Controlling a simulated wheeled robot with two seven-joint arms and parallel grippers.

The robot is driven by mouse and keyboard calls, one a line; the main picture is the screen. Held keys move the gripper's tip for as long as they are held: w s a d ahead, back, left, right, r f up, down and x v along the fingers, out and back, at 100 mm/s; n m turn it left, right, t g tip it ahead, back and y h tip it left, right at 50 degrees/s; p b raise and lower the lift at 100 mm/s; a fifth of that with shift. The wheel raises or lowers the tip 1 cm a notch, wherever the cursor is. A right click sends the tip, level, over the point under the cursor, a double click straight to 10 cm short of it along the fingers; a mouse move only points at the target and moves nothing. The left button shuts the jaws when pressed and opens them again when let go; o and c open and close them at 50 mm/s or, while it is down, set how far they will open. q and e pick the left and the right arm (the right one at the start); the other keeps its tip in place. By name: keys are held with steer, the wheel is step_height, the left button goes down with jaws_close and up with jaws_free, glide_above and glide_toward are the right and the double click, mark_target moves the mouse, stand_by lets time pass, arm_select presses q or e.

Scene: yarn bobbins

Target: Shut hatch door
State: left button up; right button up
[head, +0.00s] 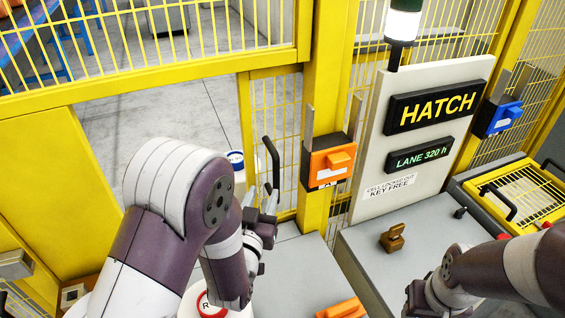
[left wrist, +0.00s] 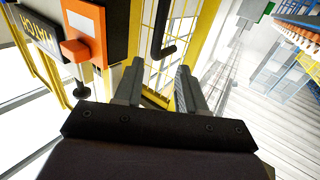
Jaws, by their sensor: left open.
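The hatch door (head: 246,110) is a yellow-framed mesh panel beside the yellow post, seen narrow and at an angle. The gap to its left is unobstructed by mesh, so it appears to stand open. Its black bar handle (head: 271,160) also shows in the left wrist view (left wrist: 163,32), beyond the fingertips. My left gripper (head: 262,198) is open and empty just below the handle, apart from it as far as I can see. Its two fingers show in the left wrist view (left wrist: 160,84). My right gripper (head: 428,300) is low at the right; its fingers are unclear.
An orange latch box (head: 328,162) is on the yellow post. The HATCH sign panel (head: 368,150) stands right of it. A brown key-like piece (head: 393,238) sits on the grey counter (head: 365,255).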

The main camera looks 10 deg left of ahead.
mark_target(274, 168)
arm_select(q)
steer(key=w+p, duration=0.1)
steer(key=w, duration=0.2)
steer(key=w+p, duration=0.1)
steer(key=w, duration=0.3)
steer(key=w+p, duration=0.1)
steer(key=w, duration=0.2)
steer(key=shift+w+d+r+p, duration=0.1)
steer(key=shift+w+d+p, duration=0.05)
steer(key=shift+d+p, duration=0.2)
steer(key=shift+w+a, duration=0.25)
steer(key=shift+w, duration=0.1)
steer(key=shift+w+d, duration=0.1)
steer(key=shift+d, duration=0.05)
jaws_close()
